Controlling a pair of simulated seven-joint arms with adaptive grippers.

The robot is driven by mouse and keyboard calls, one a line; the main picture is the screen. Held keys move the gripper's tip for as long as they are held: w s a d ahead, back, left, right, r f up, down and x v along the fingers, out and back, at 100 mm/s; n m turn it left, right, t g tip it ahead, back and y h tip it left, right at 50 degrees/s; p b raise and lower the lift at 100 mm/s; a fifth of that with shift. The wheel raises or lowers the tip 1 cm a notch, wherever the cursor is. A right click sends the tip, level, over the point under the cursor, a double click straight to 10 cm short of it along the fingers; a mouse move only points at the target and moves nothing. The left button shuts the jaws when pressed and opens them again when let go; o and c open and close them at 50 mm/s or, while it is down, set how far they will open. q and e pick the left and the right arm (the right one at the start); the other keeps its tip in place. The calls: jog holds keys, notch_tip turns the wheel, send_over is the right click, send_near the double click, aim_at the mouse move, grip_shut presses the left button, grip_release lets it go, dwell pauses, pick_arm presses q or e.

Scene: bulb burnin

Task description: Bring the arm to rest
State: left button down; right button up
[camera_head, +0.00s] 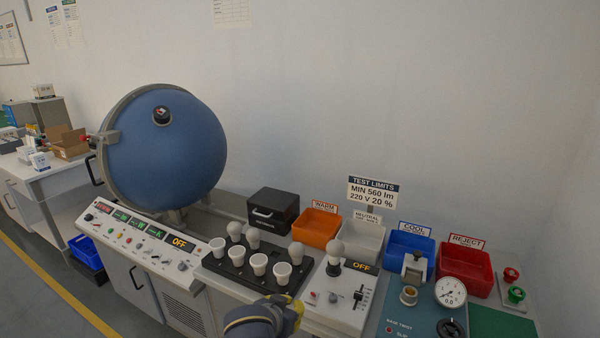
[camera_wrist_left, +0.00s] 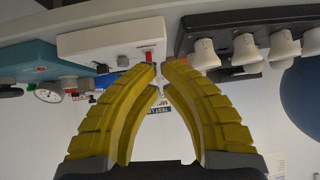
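My left gripper (camera_head: 294,310) comes in at the bottom middle of the head view, just in front of the bench. In the left wrist view its yellow fingers (camera_wrist_left: 161,67) arch together until their tips nearly meet. Nothing shows held between them. In the head view the gripper is beside the black bulb tray (camera_head: 237,279) and the white control panel (camera_head: 322,303), and its gap above the bench is hard to judge. The tray also shows upside down in the left wrist view (camera_wrist_left: 192,20). My right gripper is in neither view.
Several white bulbs (camera_head: 259,263) stand in the tray. A bulb (camera_head: 334,254) stands on the panel. A blue sphere (camera_head: 172,150) is at the left. Orange (camera_head: 315,229), white (camera_head: 360,248), blue (camera_head: 405,244) and red (camera_head: 463,270) bins line the back, with a gauge (camera_head: 450,292) in front.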

pick_arm(q)
jog(key=s+a+f+y, duration=0.2)
jog(key=s+a+f, duration=0.3)
jog(key=s+a, duration=0.25)
jog(key=s+a+f+y, duration=0.2)
jog(key=s+a+f, duration=0.45)
jog(key=a, duration=0.25)
jog(key=s+a+m+g+y, duration=0.2)
jog(key=s+a+y, duration=0.3)
jog(key=s+a, duration=0.9)
jog(key=s+d+f+g+h, duration=0.1)
jog(key=d+f+g+h, duration=0.15)
jog(key=f, duration=1.35)
jog(key=s+d+f+g+h, duration=0.15)
jog(key=d+f, duration=0.25)
jog(key=f, duration=1.1)
jog(key=s+f+n+g+h, duration=0.1)
jog(key=s+f+n+g, duration=0.1)
jog(key=s+f, duration=1.9)
jog(key=shift+s+d+f+n, duration=0.3)
jog(key=shift+s+f+n, duration=0.05)
jog(key=shift+s+n, duration=0.4)
